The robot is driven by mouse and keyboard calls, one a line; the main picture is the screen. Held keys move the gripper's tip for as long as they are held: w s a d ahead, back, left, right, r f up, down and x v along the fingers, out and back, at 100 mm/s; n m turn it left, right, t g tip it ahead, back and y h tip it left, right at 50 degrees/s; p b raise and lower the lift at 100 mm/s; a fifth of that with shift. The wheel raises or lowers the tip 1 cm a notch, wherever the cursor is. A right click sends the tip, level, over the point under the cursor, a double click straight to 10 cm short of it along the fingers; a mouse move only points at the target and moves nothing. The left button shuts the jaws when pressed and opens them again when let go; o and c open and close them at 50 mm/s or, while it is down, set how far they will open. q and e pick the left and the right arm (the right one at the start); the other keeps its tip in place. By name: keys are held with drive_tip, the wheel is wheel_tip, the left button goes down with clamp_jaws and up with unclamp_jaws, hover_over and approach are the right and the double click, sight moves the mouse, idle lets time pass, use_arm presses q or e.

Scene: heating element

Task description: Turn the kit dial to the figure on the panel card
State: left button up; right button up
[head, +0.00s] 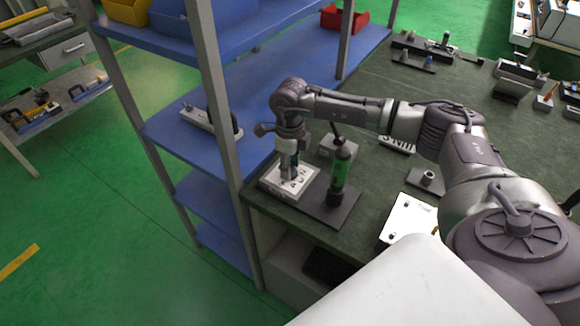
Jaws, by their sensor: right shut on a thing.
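The kit is a dark base plate (342,211) near the bench's left corner, with a green cylinder (342,167) upright on it. At its left is a white dial plate (302,189) with dark markings, too small to read. My right gripper (289,172) points down over this plate, shut on what seems to be the dial. The fingers mostly hide the dial, so its setting cannot be told. A white card with dark characters (397,146) lies partly behind my right arm; it may be the panel card, but its figure is unreadable. My left gripper is out of view.
A blue shelf rack (255,90) with a grey upright stands close left of the kit. A white panel (409,219) and a small dark block with a ring (428,179) lie to the right. Several fixtures stand at the bench's far end.

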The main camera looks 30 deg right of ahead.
drive_tip(key=n+b, duration=0.3)
drive_tip(key=n, duration=0.1)
drive_tip(key=shift+f, duration=0.15)
drive_tip(key=n+b, duration=0.2)
drive_tip(key=n, duration=0.2)
drive_tip(key=shift+b, duration=0.3)
drive_tip(key=n+b, duration=0.2)
drive_tip(key=n, duration=0.2)
drive_tip(key=shift+r+n+b, duration=0.2)
drive_tip(key=shift+n+b, duration=0.75)
drive_tip(key=shift+n, duration=0.95)
drive_tip(key=o, duration=1.1)
